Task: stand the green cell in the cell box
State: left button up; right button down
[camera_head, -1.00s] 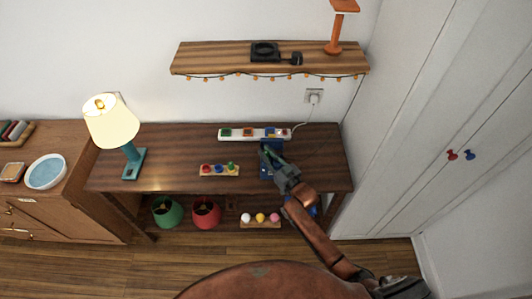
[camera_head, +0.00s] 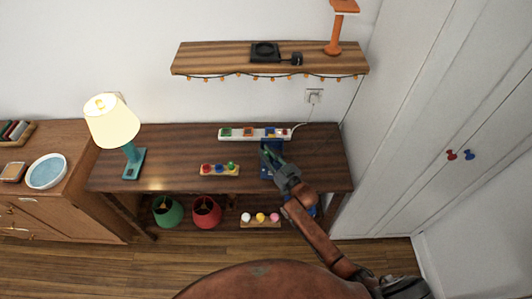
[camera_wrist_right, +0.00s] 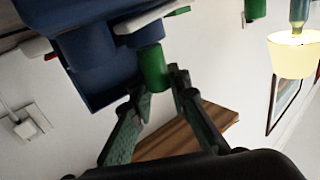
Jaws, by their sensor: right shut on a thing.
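The cell box (camera_head: 267,173) is blue and stands at the right part of the wooden desk. In the right wrist view the blue box (camera_wrist_right: 85,55) fills the upper left. The green cell (camera_wrist_right: 153,68) is a short green cylinder between the fingertips of my right gripper (camera_wrist_right: 158,88), which is shut on it. Its far end meets a pale and blue part of the box; I cannot tell whether it is inside a slot. In the head view the right gripper (camera_head: 273,160) is over the box and hides much of it. My left gripper is not in view.
A white power strip (camera_head: 238,133) lies behind the box, its cord running to a wall socket (camera_head: 314,96). A wooden block with coloured knobs (camera_head: 219,170) is to the left, then a lit lamp (camera_head: 112,122). A shelf (camera_head: 220,60) hangs above. The desk's middle left is clear.

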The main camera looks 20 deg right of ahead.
pick_arm(q)
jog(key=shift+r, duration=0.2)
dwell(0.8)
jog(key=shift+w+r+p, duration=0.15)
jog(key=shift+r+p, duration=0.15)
jog(key=shift+p, duration=0.15)
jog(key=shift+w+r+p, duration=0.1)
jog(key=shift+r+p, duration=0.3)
jog(key=shift+p, duration=0.05)
dwell(2.3)
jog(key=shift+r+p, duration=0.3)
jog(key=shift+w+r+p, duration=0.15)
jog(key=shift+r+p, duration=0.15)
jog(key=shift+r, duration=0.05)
dwell(2.3)
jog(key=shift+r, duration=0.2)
